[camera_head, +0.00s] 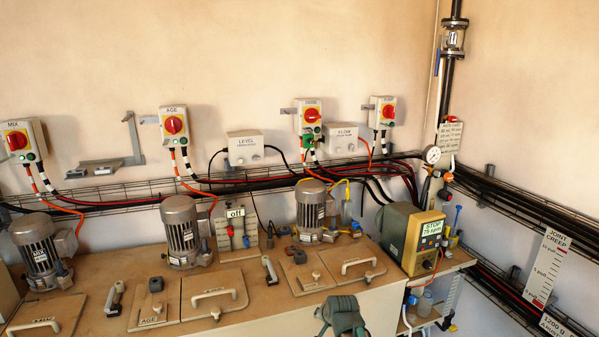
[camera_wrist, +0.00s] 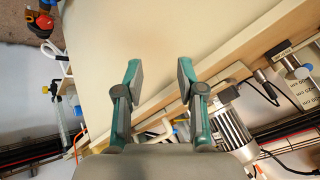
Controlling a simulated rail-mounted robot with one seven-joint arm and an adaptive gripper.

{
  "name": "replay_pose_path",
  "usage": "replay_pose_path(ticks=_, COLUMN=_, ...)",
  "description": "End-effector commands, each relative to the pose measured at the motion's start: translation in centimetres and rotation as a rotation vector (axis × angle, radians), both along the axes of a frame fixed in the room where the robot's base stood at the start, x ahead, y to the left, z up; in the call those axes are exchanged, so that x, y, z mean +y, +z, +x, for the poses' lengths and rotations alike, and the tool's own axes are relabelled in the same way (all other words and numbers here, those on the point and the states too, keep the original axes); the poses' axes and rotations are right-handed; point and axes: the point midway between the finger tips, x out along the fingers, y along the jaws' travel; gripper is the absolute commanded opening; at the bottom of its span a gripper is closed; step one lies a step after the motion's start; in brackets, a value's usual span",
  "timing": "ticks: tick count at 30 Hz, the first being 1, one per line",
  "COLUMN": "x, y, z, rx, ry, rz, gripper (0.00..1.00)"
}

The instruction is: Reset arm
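My gripper (camera_wrist: 158,72) shows in the wrist view with its two teal and grey fingers apart and nothing between them. Behind the fingers is the plain cream side of the tank cabinet (camera_wrist: 130,30). In the head view a dark green-grey part of my arm (camera_head: 342,314) shows at the bottom, in front of the cabinet's front edge.
The bench top (camera_head: 130,270) carries several grey motors (camera_head: 182,232), lids with white handles (camera_head: 213,296) and a pump box with a green display (camera_head: 412,238). Switch boxes with red knobs (camera_head: 173,125) hang on the wall. Cable trays run along both walls.

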Motion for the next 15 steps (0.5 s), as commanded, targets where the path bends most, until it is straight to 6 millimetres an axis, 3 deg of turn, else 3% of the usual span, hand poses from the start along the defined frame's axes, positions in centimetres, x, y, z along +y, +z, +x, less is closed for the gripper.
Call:
replay_pose_path(ticks=1, x=-1.4, y=-2.6, z=-2.8, rx=0.069, ry=0.04, rz=-0.052, gripper=0.39)
replay_pose_path(ticks=6, x=-5.2, y=-9.5, z=-11.0, rx=0.293, ry=0.212, rz=-0.197, gripper=0.39)
replay_pose_path(ticks=9, x=-7.0, y=-12.4, z=-15.8, rx=0.419, ry=0.318, rz=-0.25, gripper=0.39)
replay_pose_path(ticks=14, x=-9.3, y=-15.7, z=-23.5, rx=0.606, ry=0.491, rz=-0.295, gripper=0.39)
replay_pose_path(ticks=15, x=-9.2, y=-16.9, z=-24.0, rx=0.626, ry=0.496, rz=-0.289, gripper=0.39)
